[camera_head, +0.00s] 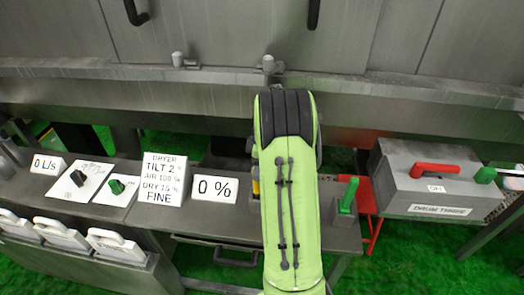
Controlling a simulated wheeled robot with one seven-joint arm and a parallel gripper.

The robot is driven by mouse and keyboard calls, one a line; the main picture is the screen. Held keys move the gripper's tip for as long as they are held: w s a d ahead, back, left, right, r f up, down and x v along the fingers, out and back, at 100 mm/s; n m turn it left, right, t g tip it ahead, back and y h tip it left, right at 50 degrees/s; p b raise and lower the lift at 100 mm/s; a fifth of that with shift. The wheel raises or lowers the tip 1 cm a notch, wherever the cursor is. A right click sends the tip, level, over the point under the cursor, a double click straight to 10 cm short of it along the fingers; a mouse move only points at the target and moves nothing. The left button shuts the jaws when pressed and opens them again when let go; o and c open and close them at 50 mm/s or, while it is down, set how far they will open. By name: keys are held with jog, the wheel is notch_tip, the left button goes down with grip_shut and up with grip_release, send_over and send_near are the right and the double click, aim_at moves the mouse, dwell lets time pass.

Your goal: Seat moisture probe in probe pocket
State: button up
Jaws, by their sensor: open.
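My green arm (290,200) reaches forward over the bench, and its black-banded joint (287,115) is toward the back. My gripper is hidden behind the arm. I cannot pick out the moisture probe or the probe pocket for certain. A small yellow piece (255,184) shows at the arm's left edge, mostly covered; I cannot tell what it is. A sign reading "0 %" (214,188) stands just left of the arm.
A green-handled piece (347,195) stands right of my arm. A grey "DRUM THREE" box (430,180) with a red handle is farther right. A "DRYER" sign (163,178) and a "0 L/s" sign (48,165) stand left. Grey machine panels (210,30) rise behind.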

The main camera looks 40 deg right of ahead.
notch_tip(320, 180, up, 14)
jog(key=s+d+p, duration=0.1)
jog(key=p, duration=0.1)
jog(key=shift+s+f, duration=0.2)
jog(key=shift+f, duration=0.05)
